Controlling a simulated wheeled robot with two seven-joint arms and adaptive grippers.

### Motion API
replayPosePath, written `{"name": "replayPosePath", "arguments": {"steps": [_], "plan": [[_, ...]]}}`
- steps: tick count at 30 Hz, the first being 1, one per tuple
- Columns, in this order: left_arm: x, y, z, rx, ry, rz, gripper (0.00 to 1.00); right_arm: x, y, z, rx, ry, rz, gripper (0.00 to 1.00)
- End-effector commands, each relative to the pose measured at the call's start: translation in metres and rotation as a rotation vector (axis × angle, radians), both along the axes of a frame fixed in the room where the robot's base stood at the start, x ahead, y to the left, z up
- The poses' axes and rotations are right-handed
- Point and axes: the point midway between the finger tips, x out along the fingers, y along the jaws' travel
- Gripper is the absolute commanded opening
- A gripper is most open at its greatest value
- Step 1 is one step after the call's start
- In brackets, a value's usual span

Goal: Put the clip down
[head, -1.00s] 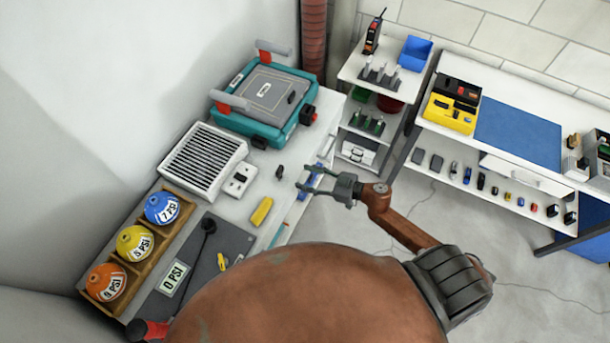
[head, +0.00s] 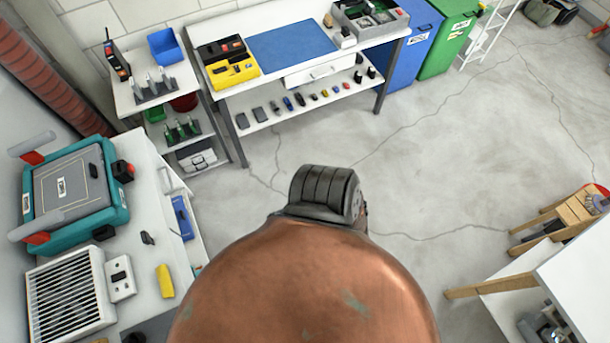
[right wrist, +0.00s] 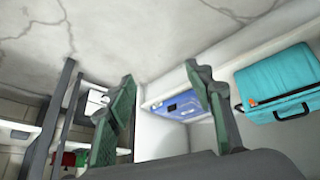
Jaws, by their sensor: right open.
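My right gripper (right wrist: 160,74) shows only in the right wrist view. Its two green-padded fingers are spread apart with nothing between them. In the head view it is hidden behind my own large brown arm link. A small dark piece (head: 147,238), possibly the clip, lies on the white workbench (head: 140,285) at the left of the head view. It is too small to tell for sure. No gripper touches it there. My left gripper is in neither view.
A teal case (head: 75,190) and a white vented box (head: 70,295) stand on the bench, with a yellow block (head: 165,281) nearby. Shelving with a blue mat (head: 304,45) is at the back. The middle floor is open.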

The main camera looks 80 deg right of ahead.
Motion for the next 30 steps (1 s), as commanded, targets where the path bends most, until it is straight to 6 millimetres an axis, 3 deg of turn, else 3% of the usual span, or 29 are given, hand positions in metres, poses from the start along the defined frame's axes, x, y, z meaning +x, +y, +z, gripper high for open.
{"name": "replayPosePath", "arguments": {"steps": [1,3,6,10,15,30], "plan": [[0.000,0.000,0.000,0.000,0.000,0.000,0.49,-0.042,0.009,-0.025,-0.001,0.087,-0.017,0.48],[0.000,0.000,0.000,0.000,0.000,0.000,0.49,-0.096,0.022,-0.051,-0.004,0.199,-0.027,0.48],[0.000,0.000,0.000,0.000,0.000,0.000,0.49,-0.162,0.042,-0.074,0.003,0.330,-0.028,0.48],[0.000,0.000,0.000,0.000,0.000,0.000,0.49,-0.216,0.062,-0.088,0.017,0.440,-0.021,0.48],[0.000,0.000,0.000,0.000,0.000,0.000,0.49,-0.239,0.071,-0.093,0.024,0.486,-0.015,0.48],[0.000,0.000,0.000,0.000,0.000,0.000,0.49,-0.238,0.071,-0.092,0.023,0.484,-0.014,0.48]]}}
